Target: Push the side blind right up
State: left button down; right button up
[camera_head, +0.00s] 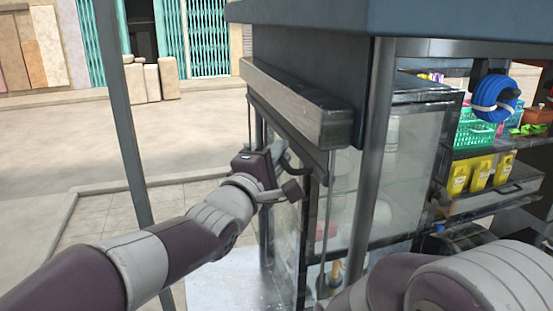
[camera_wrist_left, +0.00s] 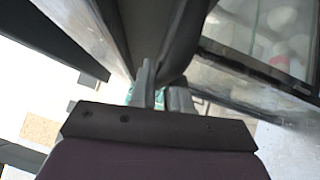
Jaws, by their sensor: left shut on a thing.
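The side blind (camera_head: 298,101) is a long grey box-like bar under the stall's roof edge, on the side facing left in the head view. A darker lower strip (camera_head: 287,132) hangs just beneath it. My left gripper (camera_head: 283,168) is at this lower strip, shut on the blind's lower edge. In the left wrist view the two fingers (camera_wrist_left: 160,90) are close together against a dark bar (camera_wrist_left: 161,35); the exact contact is partly hidden. My right arm shows at the lower right of the head view, but its gripper is not in view.
A grey post (camera_head: 376,140) stands right of the blind, and a thin pole (camera_head: 124,125) stands left of my arm. A glass cabinet (camera_head: 405,160) sits below the roof. Shelves with yellow bottles (camera_head: 480,174) and a blue coil (camera_head: 495,97) are at right. Open pavement lies left.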

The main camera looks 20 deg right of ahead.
pick_arm(q)
jog(key=shift+r, duration=0.1)
jog(key=c, duration=1.2)
grip_release()
jog(key=shift+s+d, duration=0.1)
jog(key=b+v, duration=0.6)
jog(key=v, duration=0.6)
jog(key=shift+s+a, duration=0.25)
